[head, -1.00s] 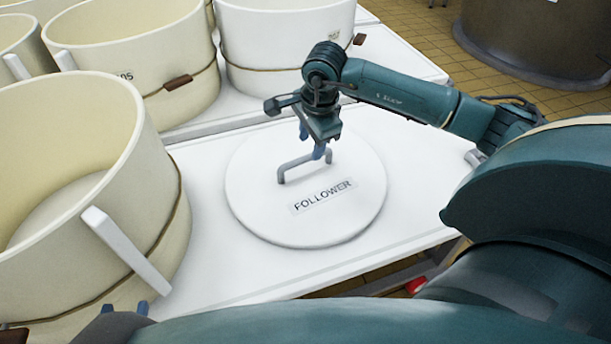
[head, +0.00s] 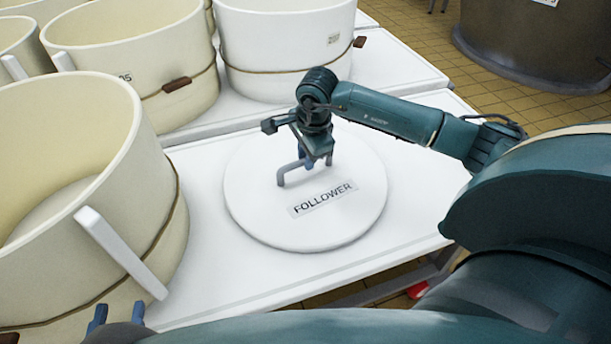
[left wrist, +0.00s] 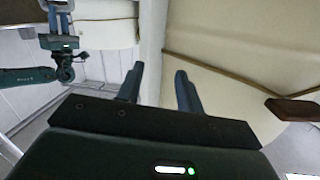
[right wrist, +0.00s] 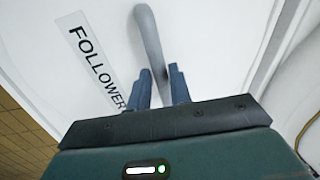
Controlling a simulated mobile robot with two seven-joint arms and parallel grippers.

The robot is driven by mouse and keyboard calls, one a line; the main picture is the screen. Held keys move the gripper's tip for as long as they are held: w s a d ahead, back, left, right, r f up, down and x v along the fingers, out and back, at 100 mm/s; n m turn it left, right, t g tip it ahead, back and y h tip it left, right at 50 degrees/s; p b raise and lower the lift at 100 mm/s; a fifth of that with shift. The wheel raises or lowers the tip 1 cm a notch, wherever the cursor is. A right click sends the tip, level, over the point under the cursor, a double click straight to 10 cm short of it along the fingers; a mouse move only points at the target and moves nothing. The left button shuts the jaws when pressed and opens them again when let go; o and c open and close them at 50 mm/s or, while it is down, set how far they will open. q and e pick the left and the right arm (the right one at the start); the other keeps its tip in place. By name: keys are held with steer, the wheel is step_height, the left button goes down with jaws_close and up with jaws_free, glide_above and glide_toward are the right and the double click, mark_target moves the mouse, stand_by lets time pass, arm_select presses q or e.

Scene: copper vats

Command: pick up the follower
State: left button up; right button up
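The follower (head: 250,205) is a round white disc with a printed label, lying flat on the white table. A grey bar handle (head: 283,176) stands up from its top; it also shows in the right wrist view (right wrist: 150,40). My right gripper (head: 316,163) points down at the handle. In the right wrist view its fingers (right wrist: 158,72) are one on each side of the bar, with a narrow gap between them, and contact is not clear. My left gripper (head: 117,312) is open and empty by the large cream vat at lower left; it also shows in its own wrist view (left wrist: 158,70).
The large cream vat (head: 150,150) with a white slat stands left of the follower. More cream and white vats (head: 285,45) stand behind on another table. The white table (head: 415,190) is bare right of the disc. A dark vat (head: 530,45) stands on the tiled floor.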

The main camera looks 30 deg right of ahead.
jaws_close()
stand_by(0.8)
steer(key=shift+w+r, duration=0.1)
steer(key=shift+r, duration=0.05)
